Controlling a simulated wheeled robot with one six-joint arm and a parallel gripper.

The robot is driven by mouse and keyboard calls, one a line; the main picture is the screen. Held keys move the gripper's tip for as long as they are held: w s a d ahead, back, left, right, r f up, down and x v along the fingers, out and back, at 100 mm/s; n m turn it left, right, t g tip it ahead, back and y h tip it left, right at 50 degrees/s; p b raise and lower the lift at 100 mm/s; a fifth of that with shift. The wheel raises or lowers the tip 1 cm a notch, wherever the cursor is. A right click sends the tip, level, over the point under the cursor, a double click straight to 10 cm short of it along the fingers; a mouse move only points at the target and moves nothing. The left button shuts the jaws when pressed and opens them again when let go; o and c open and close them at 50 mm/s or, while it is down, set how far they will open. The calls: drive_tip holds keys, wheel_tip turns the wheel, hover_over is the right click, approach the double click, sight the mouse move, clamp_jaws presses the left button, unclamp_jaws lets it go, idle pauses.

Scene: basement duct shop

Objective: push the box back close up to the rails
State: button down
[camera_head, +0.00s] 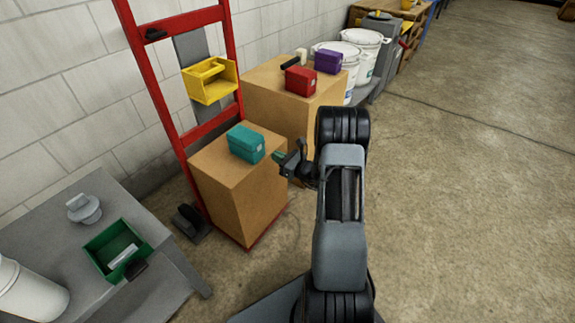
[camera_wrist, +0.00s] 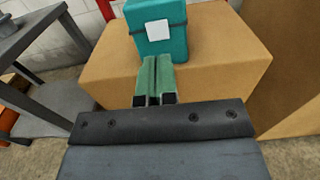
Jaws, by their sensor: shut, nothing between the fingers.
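A brown cardboard box (camera_head: 235,190) stands upright on the red base of a hand truck, in front of its red rails (camera_head: 160,85). A teal case (camera_head: 246,143) sits on the box top. My gripper (camera_head: 279,158) is shut and empty at the right top edge of the box, on the side away from the rails. In the wrist view the green fingertips (camera_wrist: 154,60) are together over the box top (camera_wrist: 205,75), just before the teal case (camera_wrist: 158,28) with its white label. I cannot tell whether they touch it. The gap between box and rails is unclear.
A yellow bin (camera_head: 210,80) hangs on the rails. A larger carton (camera_head: 270,95) with a red case (camera_head: 300,80) and a purple case (camera_head: 328,61) stands behind. A grey table (camera_head: 50,235) with a green bin (camera_head: 112,240) is at left. Floor at right is clear.

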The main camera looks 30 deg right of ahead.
sight(260, 148)
drive_tip(key=shift+b+x, duration=0.75)
drive_tip(key=shift+x, duration=2.2)
